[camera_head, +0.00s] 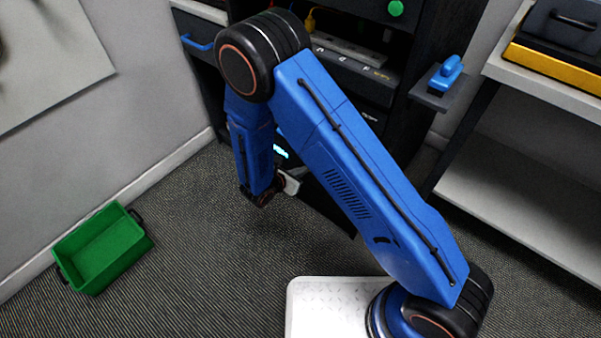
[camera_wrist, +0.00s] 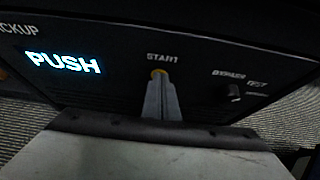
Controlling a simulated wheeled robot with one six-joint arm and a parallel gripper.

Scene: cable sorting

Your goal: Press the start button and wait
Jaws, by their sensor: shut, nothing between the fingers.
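In the wrist view, a black panel (camera_wrist: 120,85) carries a START label with a small yellow-orange spot, the start button (camera_wrist: 158,72), just below it. My gripper (camera_wrist: 161,79) is shut and empty, its grey fingertips right at the button and covering most of it. I cannot tell whether they touch it or whether it is pressed in. A lit display (camera_wrist: 63,63) to the left reads PUSH. In the head view, my gripper is mostly hidden beside the dark cabinet, and the display's cyan glow (camera_head: 280,152) shows behind my arm.
A BYPASS/TEST knob (camera_wrist: 233,92) sits right of the button. In the head view, a green bin (camera_head: 105,245) lies on the floor at left. A blue-handled item (camera_head: 446,74) rests on a side ledge. A shelf (camera_head: 520,200) stands at right.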

